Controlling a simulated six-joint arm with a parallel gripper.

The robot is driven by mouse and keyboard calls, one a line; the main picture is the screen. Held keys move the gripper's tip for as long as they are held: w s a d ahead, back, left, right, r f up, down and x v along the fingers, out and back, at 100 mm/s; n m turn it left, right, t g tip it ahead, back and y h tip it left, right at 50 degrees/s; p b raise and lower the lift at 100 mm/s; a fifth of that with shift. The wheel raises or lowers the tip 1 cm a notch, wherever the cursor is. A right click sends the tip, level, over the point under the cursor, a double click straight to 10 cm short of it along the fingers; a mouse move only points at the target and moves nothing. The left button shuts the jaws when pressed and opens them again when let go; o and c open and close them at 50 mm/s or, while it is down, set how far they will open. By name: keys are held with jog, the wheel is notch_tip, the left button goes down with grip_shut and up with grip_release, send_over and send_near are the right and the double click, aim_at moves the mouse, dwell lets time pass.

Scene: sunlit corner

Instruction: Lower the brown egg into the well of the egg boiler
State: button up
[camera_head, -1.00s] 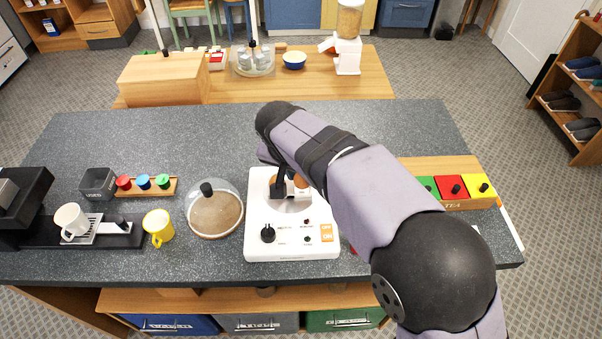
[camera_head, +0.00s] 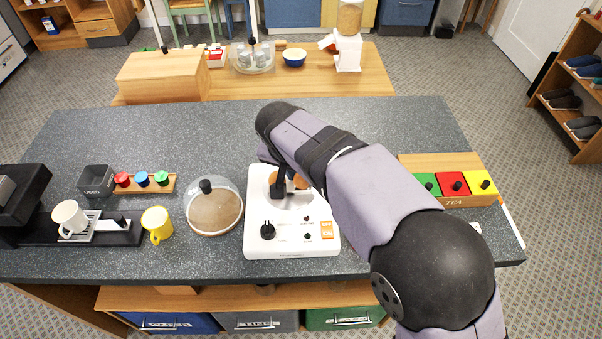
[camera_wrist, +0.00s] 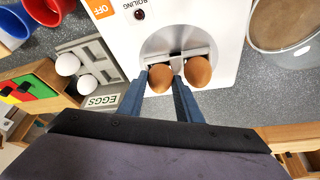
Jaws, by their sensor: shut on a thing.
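The white egg boiler (camera_head: 262,245) stands near the front of the grey counter; it also fills the top middle of the wrist view (camera_wrist: 225,45). Its round grey well (camera_wrist: 172,40) has a metal piece across its near part. My gripper (camera_wrist: 159,82) is shut on a brown egg (camera_wrist: 160,78), one finger on each side, at the well's near edge. A second brown egg (camera_wrist: 198,72) sits just right of the right finger. Whether the held egg touches the well floor is hidden. In the head view my arm covers much of the well.
In the wrist view, white eggs (camera_wrist: 67,64) sit in a grey holder marked EGGS to the left. A glass-domed dish (camera_head: 215,212) stands close left of the boiler, beside a yellow mug (camera_head: 157,224). Coloured tea boxes (camera_head: 452,185) lie to the right. The counter behind is clear.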

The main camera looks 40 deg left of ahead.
aim_at(298, 198)
jog(key=o, duration=0.8)
jog(key=shift+b+v, duration=0.85)
jog(key=shift+v, duration=2.85)
jog(key=w+d+f+m+g+h+p, duration=0.15)
jog(key=w+d, duration=0.35)
jog(key=d, duration=0.7)
jog(key=w+d+f+m+h, duration=0.1)
jog(key=w+d+f, duration=0.35)
jog(key=d, duration=0.85)
jog(key=s+d+f+g, duration=0.1)
jog(key=s+d+f, duration=0.1)
jog(key=d, duration=0.6)
jog(key=s+d+f+m, duration=0.1)
jog(key=s+d+f, duration=0.1)
jog(key=s+d, duration=0.3)
jog(key=s+d+f+m+g, duration=0.1)
jog(key=s+d+f, duration=0.2)
jog(key=d, duration=0.7)
jog(key=shift+s+d+f+g+y, duration=0.1)
jog(key=shift+s+d+g+y, duration=0.25)
jog(key=shift+s, duration=0.15)
